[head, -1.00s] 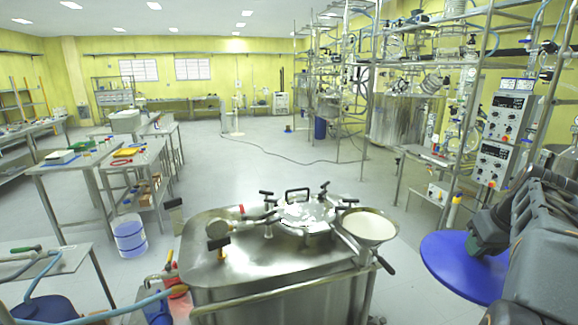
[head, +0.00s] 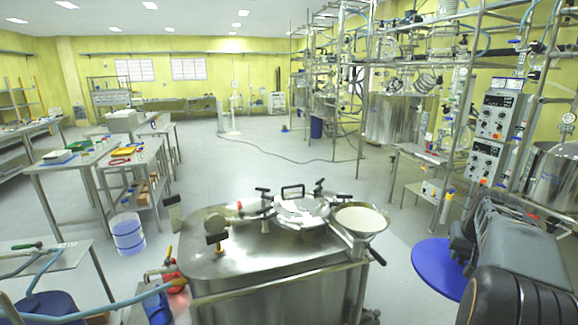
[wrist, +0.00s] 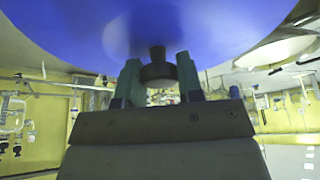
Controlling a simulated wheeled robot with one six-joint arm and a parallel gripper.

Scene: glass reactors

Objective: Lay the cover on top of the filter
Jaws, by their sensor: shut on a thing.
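The cover is a blue disc (head: 433,267), held out over the floor to the right of the steel unit. In the wrist view the blue cover (wrist: 215,28) fills the top, with a dark knob on the side facing me. My gripper (wrist: 159,72) is shut on that knob. In the head view my arm hides the cover's right side and the gripper's fingers. A round dish with a pale inside (head: 360,219), which looks like the filter, sits at the right end of the steel unit. It is open on top and apart from the cover, up and left of it.
The steel unit (head: 265,262) carries a clamped round lid (head: 301,211) with a handle and several knobs beside the dish. A lever (head: 376,256) sticks out at its right. A rack with control boxes (head: 490,135) stands at the right. Floor shows between unit and cover.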

